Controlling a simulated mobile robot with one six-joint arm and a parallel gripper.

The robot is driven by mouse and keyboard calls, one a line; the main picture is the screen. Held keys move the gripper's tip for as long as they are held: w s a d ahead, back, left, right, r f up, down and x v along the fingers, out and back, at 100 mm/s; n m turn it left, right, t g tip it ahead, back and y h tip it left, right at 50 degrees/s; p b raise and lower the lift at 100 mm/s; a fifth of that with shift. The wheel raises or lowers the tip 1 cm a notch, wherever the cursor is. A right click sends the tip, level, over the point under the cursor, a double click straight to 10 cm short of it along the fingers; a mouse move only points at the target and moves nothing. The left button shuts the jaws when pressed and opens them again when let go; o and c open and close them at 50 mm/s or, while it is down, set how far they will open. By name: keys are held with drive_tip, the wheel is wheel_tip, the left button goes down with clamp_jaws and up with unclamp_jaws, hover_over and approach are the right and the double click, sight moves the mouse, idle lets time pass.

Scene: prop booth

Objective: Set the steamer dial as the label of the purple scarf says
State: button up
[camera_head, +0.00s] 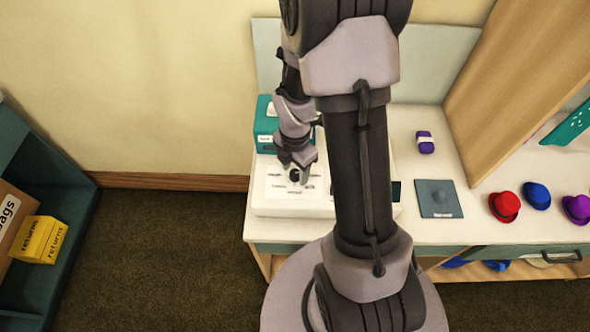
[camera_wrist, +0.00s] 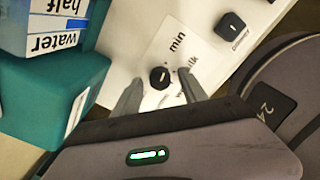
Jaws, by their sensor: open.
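The steamer dial (camera_wrist: 160,77) is a small round black knob with a light pointer mark, on a white printed plate (camera_wrist: 152,50). I can read "min" and part of "silk" on the plate; other words are hidden by my fingers. My gripper (camera_wrist: 161,76) is open, with one finger on either side of the dial; I cannot tell whether they touch it. In the head view my gripper (camera_head: 301,181) points down over the white base (camera_head: 270,203). A folded purple cloth (camera_head: 425,138) with a pale band, perhaps the scarf, lies on the counter; no label is readable.
A teal box (camera_wrist: 45,95) with a water tank (camera_wrist: 45,30) marked "half" stands close beside my gripper. A dark square knob (camera_wrist: 231,25) sits nearby. Red (camera_head: 505,206), blue (camera_head: 537,195) and purple hats (camera_head: 577,208) and a grey-blue mat (camera_head: 432,190) are to the right.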

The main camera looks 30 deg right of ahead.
clamp_jaws()
